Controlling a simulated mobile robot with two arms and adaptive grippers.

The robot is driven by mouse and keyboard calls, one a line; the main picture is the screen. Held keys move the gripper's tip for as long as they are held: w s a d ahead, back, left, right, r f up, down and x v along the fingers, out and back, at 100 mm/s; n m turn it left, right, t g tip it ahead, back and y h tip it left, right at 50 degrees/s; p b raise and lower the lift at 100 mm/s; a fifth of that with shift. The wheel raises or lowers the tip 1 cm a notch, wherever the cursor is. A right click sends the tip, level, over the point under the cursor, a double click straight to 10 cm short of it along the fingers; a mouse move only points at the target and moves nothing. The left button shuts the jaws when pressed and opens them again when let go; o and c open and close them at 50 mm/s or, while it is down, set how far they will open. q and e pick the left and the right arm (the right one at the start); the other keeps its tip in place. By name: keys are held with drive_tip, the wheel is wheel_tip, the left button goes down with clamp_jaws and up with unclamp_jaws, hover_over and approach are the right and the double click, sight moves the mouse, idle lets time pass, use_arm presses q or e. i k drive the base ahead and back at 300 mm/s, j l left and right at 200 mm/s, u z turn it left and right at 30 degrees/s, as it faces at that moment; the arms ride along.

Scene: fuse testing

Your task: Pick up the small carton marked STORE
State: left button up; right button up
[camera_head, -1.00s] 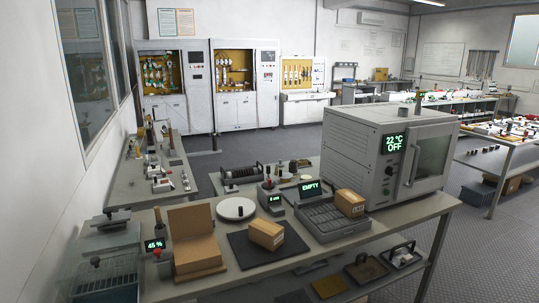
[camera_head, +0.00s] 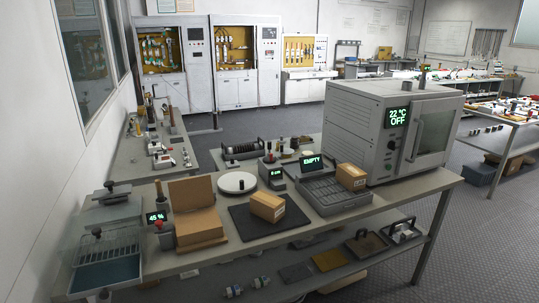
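Two small closed cartons show on the bench. One carton (camera_head: 267,207) sits on a dark mat (camera_head: 243,222) near the front middle, with a pale label on its side. The other carton (camera_head: 351,177) sits at the right end of a grey tray-like device (camera_head: 333,195) with a display reading EMPTY. The print on both labels is too small to read, so I cannot tell which is marked STORE. A larger open carton (camera_head: 199,225) stands left of the mat with its flap raised. Neither of my grippers shows in this view.
A grey oven (camera_head: 370,135) reading 22 °C OFF stands at the bench's right end. A round white plate (camera_head: 237,182) lies behind the mat. A wire basket (camera_head: 107,262) is at the left. Flat trays (camera_head: 366,244) lie on the lower shelf.

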sight(270, 207)
drive_tip(key=i+l+u, duration=0.1)
drive_tip(key=i+l, duration=0.15)
drive_tip(key=i+l+u, duration=0.15)
drive_tip(key=l, duration=0.3)
drive_tip(key=i+l+u, duration=0.1)
drive_tip(key=i+l, duration=0.15)
drive_tip(key=l, duration=0.15)
drive_tip(key=i+l+u, duration=0.1)
drive_tip(key=l, duration=0.3)
drive_tip(key=i, duration=0.1)
